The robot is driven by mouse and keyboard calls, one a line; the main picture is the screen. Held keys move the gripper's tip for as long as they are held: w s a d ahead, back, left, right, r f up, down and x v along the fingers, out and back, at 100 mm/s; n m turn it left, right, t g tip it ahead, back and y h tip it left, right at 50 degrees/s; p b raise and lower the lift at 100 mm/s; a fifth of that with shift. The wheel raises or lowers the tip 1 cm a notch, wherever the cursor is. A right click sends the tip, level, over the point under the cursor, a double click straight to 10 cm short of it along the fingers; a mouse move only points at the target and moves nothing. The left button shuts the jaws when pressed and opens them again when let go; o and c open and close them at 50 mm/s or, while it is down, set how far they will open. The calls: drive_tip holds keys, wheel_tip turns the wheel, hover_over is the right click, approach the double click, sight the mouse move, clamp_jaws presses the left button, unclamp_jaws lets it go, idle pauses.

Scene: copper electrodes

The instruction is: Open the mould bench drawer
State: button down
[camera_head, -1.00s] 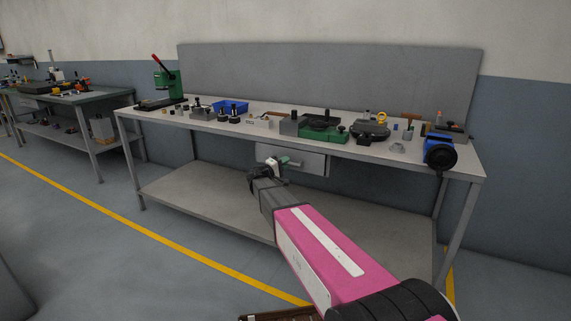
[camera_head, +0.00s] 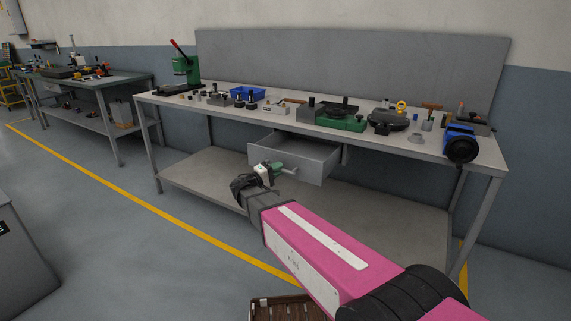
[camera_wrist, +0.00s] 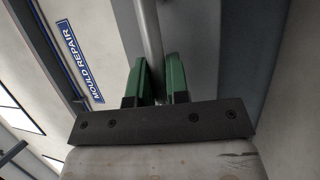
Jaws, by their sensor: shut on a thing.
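The grey mould bench drawer (camera_head: 303,162) hangs under the worktop of the bench (camera_head: 400,147) in the head view. It stands partly pulled out, and its open top shows. My gripper (camera_head: 277,169) is at the drawer's front. In the wrist view my gripper's green fingers (camera_wrist: 160,80) are closed on either side of the grey bar handle (camera_wrist: 149,35). The handle also shows at the drawer front in the head view (camera_head: 290,171). A blue "MOULD REPAIR" label (camera_wrist: 80,60) is at the left of the wrist view. The drawer's inside is mostly hidden.
A lower shelf (camera_head: 205,172) runs beneath. A brown crate (camera_head: 280,308) is at the bottom. Open floor lies left of my arm.

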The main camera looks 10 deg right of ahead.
drive_tip(key=shift+s+a, duration=0.55)
drive_tip(key=shift+s, duration=0.2)
drive_tip(key=shift+s+a, duration=0.5)
drive_tip(key=shift+s, duration=0.25)
drive_tip(key=c, duration=1.1)
unclamp_jaws()
drive_tip(key=shift+a, duration=0.1)
drive_tip(key=v, duration=1)
drive_tip(key=shift+s+a+f, duration=0.1)
drive_tip(key=shift+s+a, duration=0.05)
drive_tip(key=shift+a, duration=0.15)
drive_tip(key=s+d+f+m+g+y, duration=0.1)
drive_tip(key=s+d+f+g+y, duration=0.2)
drive_tip(key=d, duration=0.4)
drive_tip(key=s+d+f+m+g+y, duration=0.2)
drive_tip(key=s+d+f+y, duration=0.3)
drive_tip(key=d+f+y, duration=0.3)
drive_tip(key=s+d+f+m+g+y, duration=0.2)
drive_tip(key=d+f+g+y, duration=0.3)
drive_tip(key=d, duration=0.3)
drive_tip(key=shift+s+d+f+y, duration=0.15)
drive_tip(key=shift+s+f+y, duration=0.5)
drive_tip(key=shift+s, duration=0.25)
